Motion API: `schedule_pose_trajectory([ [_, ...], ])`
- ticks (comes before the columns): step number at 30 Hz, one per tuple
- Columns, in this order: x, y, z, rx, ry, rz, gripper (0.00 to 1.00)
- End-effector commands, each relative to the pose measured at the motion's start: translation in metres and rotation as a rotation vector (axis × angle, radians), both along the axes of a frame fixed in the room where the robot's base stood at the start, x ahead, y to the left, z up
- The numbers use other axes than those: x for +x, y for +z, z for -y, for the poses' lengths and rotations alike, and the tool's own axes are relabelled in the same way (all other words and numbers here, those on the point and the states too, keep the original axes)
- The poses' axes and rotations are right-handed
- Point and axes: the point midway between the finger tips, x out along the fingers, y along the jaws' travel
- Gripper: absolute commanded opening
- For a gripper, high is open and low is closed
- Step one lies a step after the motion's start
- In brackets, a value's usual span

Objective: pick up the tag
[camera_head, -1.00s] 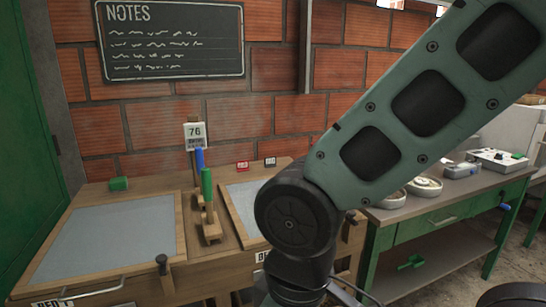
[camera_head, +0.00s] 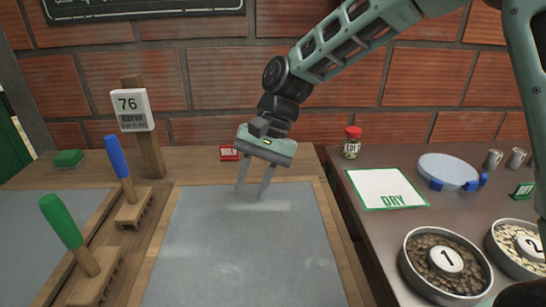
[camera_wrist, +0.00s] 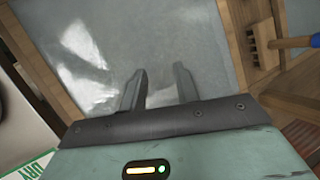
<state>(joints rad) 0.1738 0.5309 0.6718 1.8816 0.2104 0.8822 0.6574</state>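A small red tag with white lettering (camera_head: 229,153) stands at the back edge of the wooden bench, behind the grey bed (camera_head: 240,245) in the head view. My gripper (camera_head: 250,192) is over the back part of this bed, just right of and in front of the red tag. Its two fingers point down and are apart, with nothing between them. The wrist view also shows the open, empty gripper (camera_wrist: 160,72) above the grey surface. No tag shows in the wrist view. The dark tag seen earlier beside the red one cannot be made out now; my gripper may hide it.
A green-handled rake (camera_head: 66,225) and a blue-handled rake (camera_head: 118,160) stand left of the bed. A post bears a "76" sign (camera_head: 131,108). On the right table are a DRY mat (camera_head: 387,189), a red-lidded jar (camera_head: 352,142) and a bean bowl (camera_head: 408,265).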

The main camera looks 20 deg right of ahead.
Motion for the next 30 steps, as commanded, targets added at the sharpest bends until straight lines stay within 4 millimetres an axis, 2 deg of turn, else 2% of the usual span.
schedule_pose_trajectory([
  [1, 0.027, -0.007, 0.008, 0.039, -0.097, -0.049, 0.31],
  [5, 0.089, -0.011, 0.037, 0.14, -0.348, -0.178, 0.31],
  [8, 0.137, -0.014, 0.073, 0.231, -0.542, -0.281, 0.31],
  [12, 0.193, -0.019, 0.14, 0.369, -0.797, -0.428, 0.31],
  [15, 0.22, -0.023, 0.19, 0.46, -0.942, -0.517, 0.31],
  [18, 0.237, -0.027, 0.231, 0.533, -1.048, -0.586, 0.31],
  [22, 0.246, -0.03, 0.262, 0.588, -1.123, -0.639, 0.31],
  [26, 0.25, -0.034, 0.263, 0.605, -1.143, -0.658, 0.31],
  [30, 0.255, -0.043, 0.24, 0.604, -1.142, -0.66, 0.31],
])
